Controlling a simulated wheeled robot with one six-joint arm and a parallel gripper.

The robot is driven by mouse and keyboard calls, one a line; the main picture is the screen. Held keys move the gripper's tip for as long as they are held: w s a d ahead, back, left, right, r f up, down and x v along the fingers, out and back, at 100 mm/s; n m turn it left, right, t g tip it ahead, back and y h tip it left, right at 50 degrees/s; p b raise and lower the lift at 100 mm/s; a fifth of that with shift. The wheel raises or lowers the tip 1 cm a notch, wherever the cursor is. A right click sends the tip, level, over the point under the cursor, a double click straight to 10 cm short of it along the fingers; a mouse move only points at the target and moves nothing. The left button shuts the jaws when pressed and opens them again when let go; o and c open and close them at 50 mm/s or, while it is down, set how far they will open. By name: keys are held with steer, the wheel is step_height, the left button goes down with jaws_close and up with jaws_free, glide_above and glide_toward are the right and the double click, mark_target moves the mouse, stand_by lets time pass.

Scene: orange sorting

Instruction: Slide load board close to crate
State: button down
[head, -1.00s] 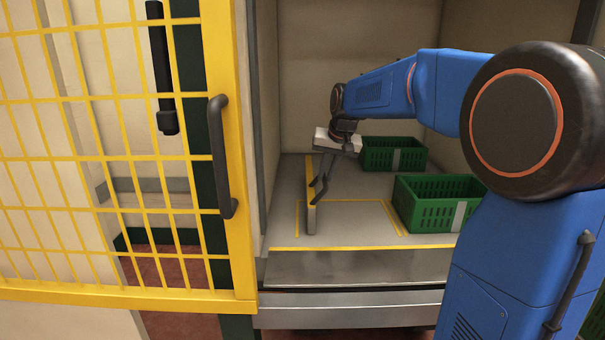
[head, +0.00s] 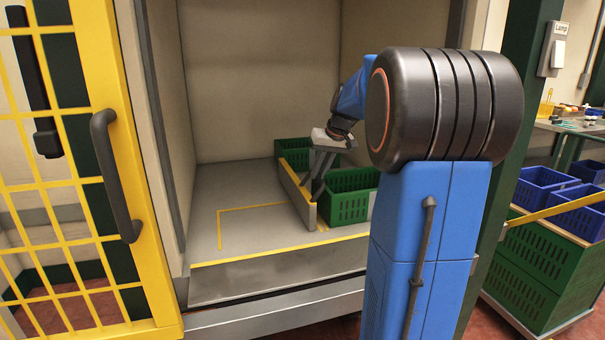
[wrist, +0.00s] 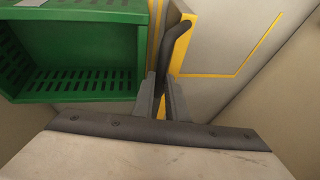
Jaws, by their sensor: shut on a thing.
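The load board (head: 297,195) is a thin grey upright panel with a yellow top edge. It stands on the grey deck, just left of the green front crate (head: 352,181). In the wrist view, the board's yellow edge (wrist: 175,17) runs beside the green crate (wrist: 84,17) with a narrow strip between them; whether they touch lower down is unclear. My gripper (head: 318,188) is above the board and shut on its dark handle. The wrist view shows the fingers (wrist: 162,92) around the dark bar (wrist: 178,45). My arm hides part of the front crate.
A second green crate (head: 291,145) stands behind the front one. The deck (head: 205,215) left of the board is clear, with a yellow outline on it. A yellow mesh door (head: 140,225) stands at the left. Blue and green crates (head: 545,258) stand outside at the right.

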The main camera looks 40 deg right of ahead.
steer(key=shift+s+d, duration=0.15)
steer(key=shift+d, duration=0.4)
steer(key=shift+s+d, duration=0.15)
steer(key=shift+d, duration=0.4)
steer(key=c, duration=1.8)
jaws_free()
steer(key=shift+o, duration=0.2)
steer(key=shift+r, duration=0.1)
steer(key=a+v, duration=0.1)
steer(key=v, duration=1.6)
steer(key=shift+d+r, duration=0.15)
steer(key=shift+d, duration=0.35)
